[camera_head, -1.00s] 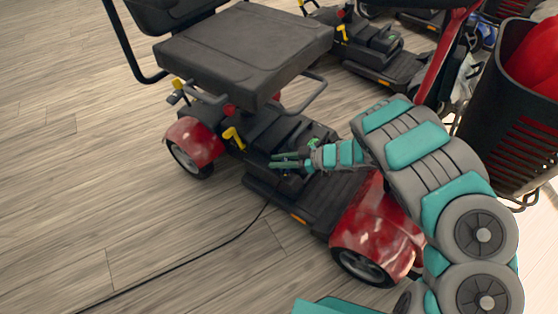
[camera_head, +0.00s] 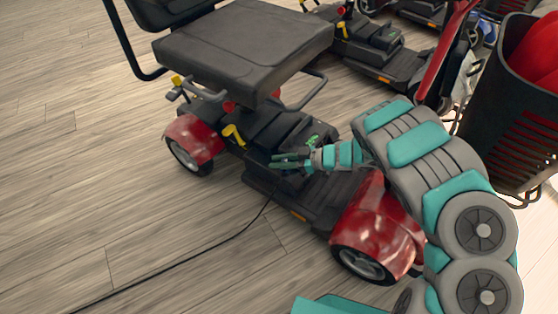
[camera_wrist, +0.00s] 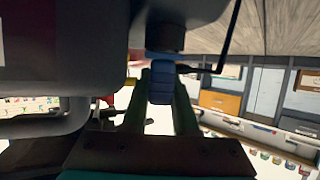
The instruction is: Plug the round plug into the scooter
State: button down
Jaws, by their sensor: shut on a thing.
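The red and black scooter (camera_head: 380,225) stands in the middle of the head view, its dark seat (camera_head: 245,38) above its battery box (camera_head: 285,125). My gripper (camera_head: 285,161) is low beside the box, over the footboard. In the wrist view my gripper (camera_wrist: 160,100) is shut on a blue plug (camera_wrist: 161,82), with a black cable at its side. A dark round part (camera_wrist: 158,36) lies right against the plug's far end. I cannot tell whether it belongs to the plug or the scooter, or whether the plug is seated. The socket is not clearly visible.
The black cable (camera_head: 185,262) runs across the wooden floor to the lower left. A dark basket (camera_head: 510,115) with a red thing in it is at the right. Other scooters (camera_head: 375,48) stand behind. The floor at left is clear.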

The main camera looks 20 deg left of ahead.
jog(key=shift+f, duration=0.1)
jog(key=c, duration=0.6)
grip_release()
jog(key=shift+r, duration=0.55)
notch_tip(320, 180, up, 2)
jog(key=shift+r+p, duration=0.25)
jog(key=shift+p, duration=0.05)
jog(key=s+d+r, duration=0.1)
jog(key=s+d, duration=0.7)
jog(key=s, duration=0.5)
jog(key=shift+s+d+r, duration=0.2)
jog(key=shift+s+d, duration=0.05)
jog(key=shift+d, duration=0.15)
